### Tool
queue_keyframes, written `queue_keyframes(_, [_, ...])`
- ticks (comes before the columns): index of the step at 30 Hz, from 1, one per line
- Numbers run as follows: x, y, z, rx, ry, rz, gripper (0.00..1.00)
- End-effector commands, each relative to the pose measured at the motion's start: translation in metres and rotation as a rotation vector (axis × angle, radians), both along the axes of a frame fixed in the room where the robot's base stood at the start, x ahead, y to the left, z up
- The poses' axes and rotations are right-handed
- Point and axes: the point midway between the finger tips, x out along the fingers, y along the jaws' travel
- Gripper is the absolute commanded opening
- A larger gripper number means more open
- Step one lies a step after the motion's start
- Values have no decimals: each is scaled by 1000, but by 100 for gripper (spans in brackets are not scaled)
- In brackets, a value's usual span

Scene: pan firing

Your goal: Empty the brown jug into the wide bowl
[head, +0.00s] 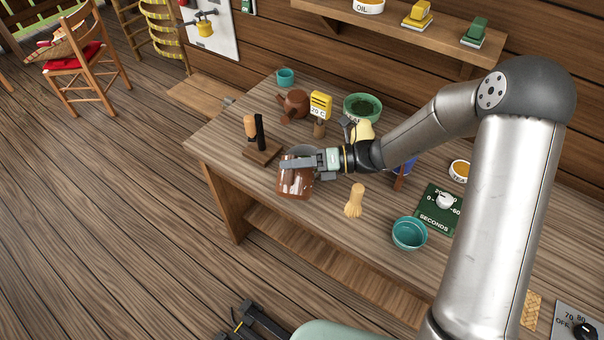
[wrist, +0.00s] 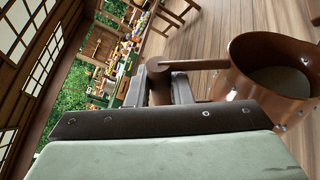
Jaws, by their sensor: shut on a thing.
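The brown jug (head: 295,182), glossy and copper-brown, is held by my gripper (head: 308,168) at the front left of the bench. In the wrist view the jug (wrist: 248,72) shows its open mouth, with a dull grey-green surface inside, and its handle (wrist: 195,64) between my fingers (wrist: 172,85). The jug looks roughly upright; I cannot tell whether it touches the bench. A teal bowl (head: 409,234) sits at the front edge, right of the jug. A green bowl (head: 362,106) with dark green contents stands farther back. I cannot tell for certain which is the wide bowl.
A whisk (head: 355,201) stands between the jug and the teal bowl. A wooden tool stand (head: 262,152) is close left of the jug. A brown teapot (head: 293,103), a yellow 20 C gauge (head: 320,104) and a teal cup (head: 285,76) are behind. A green timer (head: 438,209) lies right.

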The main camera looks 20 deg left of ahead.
Motion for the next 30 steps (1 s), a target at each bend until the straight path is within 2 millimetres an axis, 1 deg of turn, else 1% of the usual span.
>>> queue_keyframes(14, [0,0,1,1,3,0,0])
queue_keyframes(30, [13,1,4,-8,103,1,0])
